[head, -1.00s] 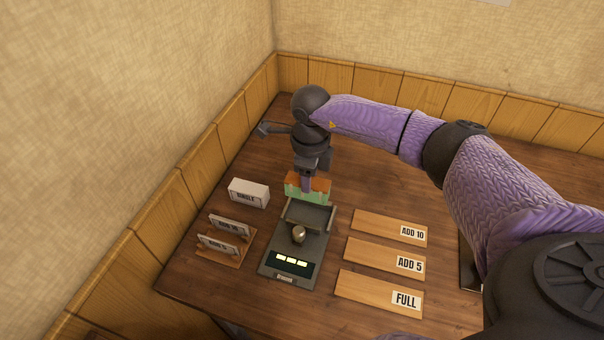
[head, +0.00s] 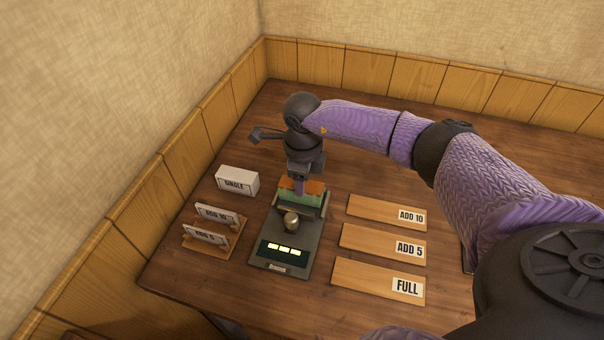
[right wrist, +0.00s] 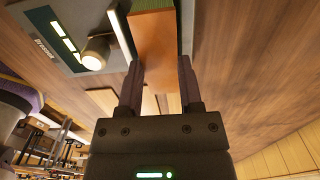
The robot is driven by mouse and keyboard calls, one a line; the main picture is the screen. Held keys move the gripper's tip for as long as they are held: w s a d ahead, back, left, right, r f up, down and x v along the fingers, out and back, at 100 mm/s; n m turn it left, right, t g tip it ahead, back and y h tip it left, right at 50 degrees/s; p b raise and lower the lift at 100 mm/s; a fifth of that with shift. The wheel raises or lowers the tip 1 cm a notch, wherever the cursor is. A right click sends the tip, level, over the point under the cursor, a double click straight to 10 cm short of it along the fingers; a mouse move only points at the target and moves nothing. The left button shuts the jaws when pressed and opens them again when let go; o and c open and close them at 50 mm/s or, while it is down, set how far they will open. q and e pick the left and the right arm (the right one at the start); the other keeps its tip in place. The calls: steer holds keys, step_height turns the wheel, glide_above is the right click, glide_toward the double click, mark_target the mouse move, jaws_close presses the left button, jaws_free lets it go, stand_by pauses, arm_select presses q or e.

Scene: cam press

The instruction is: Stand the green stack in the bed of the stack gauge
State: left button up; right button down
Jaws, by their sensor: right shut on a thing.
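The green stack (head: 306,199), with an orange band along its top, is upright at the back end of the stack gauge (head: 286,243). My right gripper (head: 299,188) is shut on it from above. The stack is over or in the bed behind the gauge's front lip; I cannot tell whether it touches the bed floor. In the right wrist view the orange side of the stack (right wrist: 155,48) is between the fingers (right wrist: 160,85), beside the gauge's pale plate. The gauge has a round metal knob (head: 291,221) and a lit display (head: 284,250). My left gripper is not in view.
A white SINGLE block (head: 238,181) and a wooden rack (head: 228,244) with ADD 10 and ADD 5 cards stand left of the gauge. Wooden boards marked ADD 10 (head: 375,209), ADD 5 (head: 370,242) and FULL (head: 365,279) lie to its right. Panelled walls border the table.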

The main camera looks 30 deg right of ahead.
steer(key=shift+f, duration=0.45)
steer(key=shift+f, duration=0.2)
jaws_free()
stand_by(0.4)
steer(key=shift+r, duration=0.1)
step_height(320, 180, up, 7)
steer(key=p, duration=0.5)
stand_by(0.5)
